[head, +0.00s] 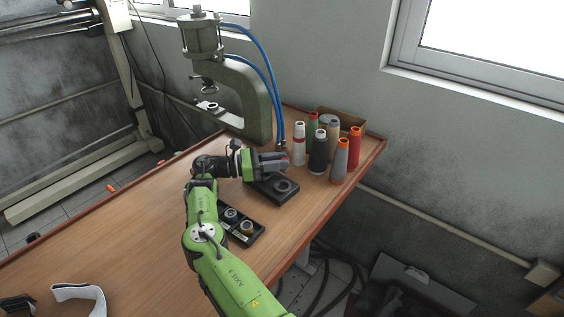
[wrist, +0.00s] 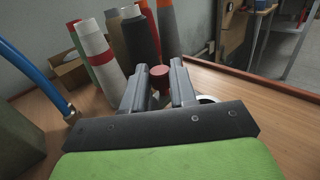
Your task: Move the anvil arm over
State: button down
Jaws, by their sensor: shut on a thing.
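The green pneumatic press (head: 258,92) stands at the back of the bench. Its upright cylinder (head: 202,40) is on top, and a light metal arm with a ring-shaped end (head: 209,106) juts left from its lower part; I take this for the anvil arm. My gripper (head: 279,162) is well to the right of and nearer than that arm, apart from it, over a black block with a round ring (head: 270,188). In the wrist view, my gripper (wrist: 160,88) has a small red round-topped piece (wrist: 159,74) between its fingers. The piece's lower part is hidden.
Several thread cones (head: 318,150) stand just right of my gripper, before a cardboard box (head: 350,121). A black tray (head: 240,226) with round parts lies nearer. The bench's left part is mostly bare.

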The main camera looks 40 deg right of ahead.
jog(key=shift+a+m+g+y+b, duration=0.2)
jog(key=shift+m+g+y+b, duration=0.1)
jog(key=shift+m+g+b, duration=0.15)
jog(key=shift+a, duration=0.1)
jog(key=c, duration=0.9)
grip_release()
notch_tip(320, 180, up, 10)
jog(key=p, duration=0.3)
jog(key=shift+c, duration=0.2)
